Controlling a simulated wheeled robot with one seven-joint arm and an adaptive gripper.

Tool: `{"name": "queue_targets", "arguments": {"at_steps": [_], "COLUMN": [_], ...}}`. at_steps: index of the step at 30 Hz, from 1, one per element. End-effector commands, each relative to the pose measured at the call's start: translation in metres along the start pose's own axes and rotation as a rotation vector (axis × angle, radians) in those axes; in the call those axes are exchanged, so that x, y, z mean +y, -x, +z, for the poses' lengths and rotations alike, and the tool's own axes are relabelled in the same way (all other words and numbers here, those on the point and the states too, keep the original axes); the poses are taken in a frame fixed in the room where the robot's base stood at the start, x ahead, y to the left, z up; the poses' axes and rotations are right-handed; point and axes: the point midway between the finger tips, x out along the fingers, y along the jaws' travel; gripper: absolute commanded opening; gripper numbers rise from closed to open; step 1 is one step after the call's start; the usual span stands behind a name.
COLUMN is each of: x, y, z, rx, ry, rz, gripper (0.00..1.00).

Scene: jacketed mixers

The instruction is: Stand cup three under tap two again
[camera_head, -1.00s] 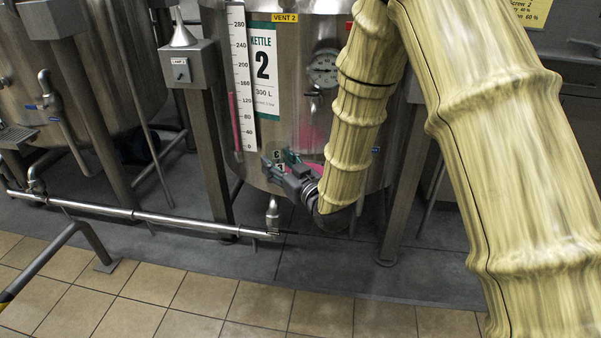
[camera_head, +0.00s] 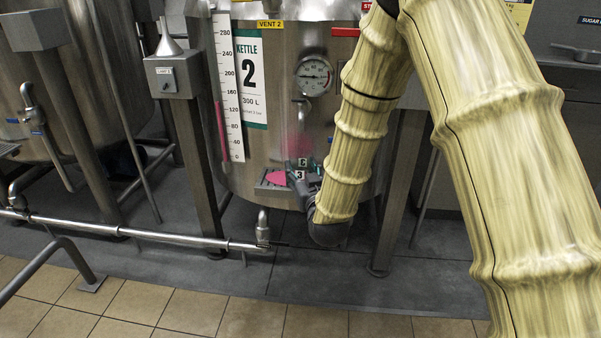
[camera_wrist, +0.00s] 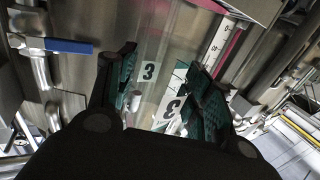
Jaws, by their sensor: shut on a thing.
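Cup three, clear and hard to make out, shows mainly by its white label "3" (camera_head: 300,174). In the wrist view its label (camera_wrist: 148,71) is between the green-padded fingers. My gripper (camera_head: 303,168) is shut on the cup, in front of kettle two. Tap two (camera_head: 303,108) is below the round gauge, above the gripper. A small grey drip tray (camera_head: 262,187) with a pink patch is under the tap, partly hidden by my gripper. I cannot tell whether the cup touches the tray.
Kettle two (camera_head: 250,150) is close behind the gripper. A horizontal pipe (camera_head: 150,234) runs low in front. A blue-handled valve (camera_wrist: 60,45) shows in the wrist view.

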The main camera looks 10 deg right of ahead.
Motion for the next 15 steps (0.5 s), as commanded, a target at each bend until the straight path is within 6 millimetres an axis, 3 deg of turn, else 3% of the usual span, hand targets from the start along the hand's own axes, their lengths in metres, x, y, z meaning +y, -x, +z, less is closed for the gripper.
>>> {"name": "queue_targets", "arguments": {"at_steps": [9,15], "x": [0.015,0.018], "y": [-0.058,-0.072], "z": [0.007,0.007], "rx": [0.002,0.001], "ry": [0.0,0.0], "rz": [0.0,-0.001], "gripper": [0.21,0.21]}}
